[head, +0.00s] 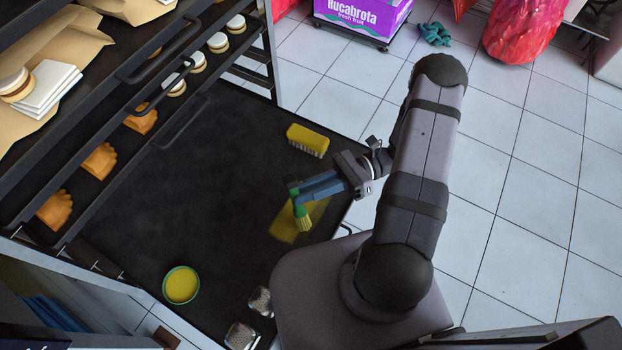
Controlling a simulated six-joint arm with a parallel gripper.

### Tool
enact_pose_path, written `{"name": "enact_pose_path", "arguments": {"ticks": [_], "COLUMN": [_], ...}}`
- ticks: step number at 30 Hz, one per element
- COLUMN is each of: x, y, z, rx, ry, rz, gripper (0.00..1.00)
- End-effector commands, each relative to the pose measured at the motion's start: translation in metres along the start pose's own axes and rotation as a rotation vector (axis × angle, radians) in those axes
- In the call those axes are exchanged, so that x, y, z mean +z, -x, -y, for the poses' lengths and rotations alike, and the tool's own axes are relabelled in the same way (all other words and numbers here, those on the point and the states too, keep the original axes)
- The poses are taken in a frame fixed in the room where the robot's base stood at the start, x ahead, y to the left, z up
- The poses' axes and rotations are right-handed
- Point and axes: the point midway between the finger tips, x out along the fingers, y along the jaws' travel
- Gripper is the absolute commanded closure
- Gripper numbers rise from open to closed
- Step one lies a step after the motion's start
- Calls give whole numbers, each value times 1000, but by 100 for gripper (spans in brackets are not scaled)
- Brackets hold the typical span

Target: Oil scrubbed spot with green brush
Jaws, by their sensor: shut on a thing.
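My gripper (308,192) is shut on the green brush (297,208), with its blue fingers across the handle. The brush points downward, and its yellowish bristles lie over a yellow patch (284,230) on the dark tray surface. I cannot tell for sure whether the bristles touch it. Part of the patch is hidden by the brush and the fingers. A green-rimmed round dish (166,290) with yellow oil (182,285) stands at the front left of the dark surface.
A yellow scrubbing brush (308,138) lies behind my gripper. Two small silvery objects (261,302) sit near the front edge. A dark rack (160,60) with baked goods stands on the left. The middle of the dark surface (190,190) is clear. A purple box (362,18) stands on the floor behind.

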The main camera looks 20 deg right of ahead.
Motion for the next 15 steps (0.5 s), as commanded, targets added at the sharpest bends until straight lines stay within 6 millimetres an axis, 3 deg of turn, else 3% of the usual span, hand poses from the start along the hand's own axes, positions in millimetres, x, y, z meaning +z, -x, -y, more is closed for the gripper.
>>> {"name": "enact_pose_path", "arguments": {"ticks": [15], "x": [-9], "y": [-38], "z": [-28], "rx": [2], "ry": [-3], "rz": [2], "gripper": [100]}}
